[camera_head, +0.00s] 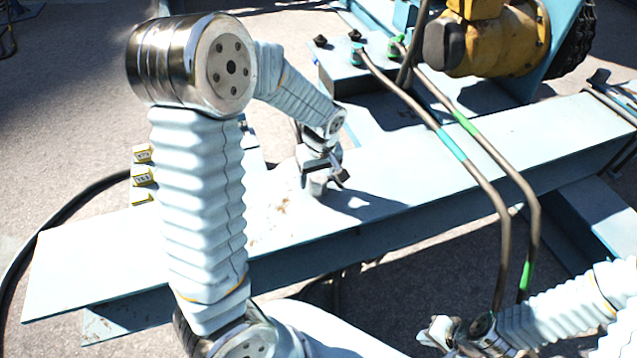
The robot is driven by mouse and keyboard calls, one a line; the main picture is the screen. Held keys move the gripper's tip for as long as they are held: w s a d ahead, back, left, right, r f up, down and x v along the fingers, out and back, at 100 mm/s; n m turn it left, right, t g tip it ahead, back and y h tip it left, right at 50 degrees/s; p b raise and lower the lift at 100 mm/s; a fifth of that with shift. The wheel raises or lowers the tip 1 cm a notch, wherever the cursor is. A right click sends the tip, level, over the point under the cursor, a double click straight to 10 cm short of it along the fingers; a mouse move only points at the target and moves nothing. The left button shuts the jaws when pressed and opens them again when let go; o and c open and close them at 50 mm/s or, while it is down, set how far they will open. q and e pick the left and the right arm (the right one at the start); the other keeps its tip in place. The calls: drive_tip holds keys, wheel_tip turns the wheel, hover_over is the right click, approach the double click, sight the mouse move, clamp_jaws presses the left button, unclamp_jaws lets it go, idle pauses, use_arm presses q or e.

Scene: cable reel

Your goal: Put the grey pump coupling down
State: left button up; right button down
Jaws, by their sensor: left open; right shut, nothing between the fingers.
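My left gripper (328,180) is open, low over the pale blue beam (420,170) near its middle, pointing down. A small grey piece (316,186) shows at its fingers, close to the beam top. It may be the grey pump coupling, but I cannot tell it clearly from the finger parts, nor whether it rests on the beam. My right gripper (432,336) is at the bottom edge, right of centre, in front of the beam. It is shut and empty, beside the lower end of a hanging hose.
Two hoses, one with a teal band (452,145) and one with green bands (465,123), arch over the beam's right part. Yellow-labelled blocks (143,176) stand at the beam's left. A yellow motor (500,40) is at the back right. My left arm hides part of the beam.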

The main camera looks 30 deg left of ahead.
sight(319, 178)
use_arm(q)
wheel_tip(319, 178, down, 3)
drive_tip(key=shift+w+f, duration=0.1)
drive_tip(key=shift+f, duration=0.05)
drive_tip(key=c, duration=1.2)
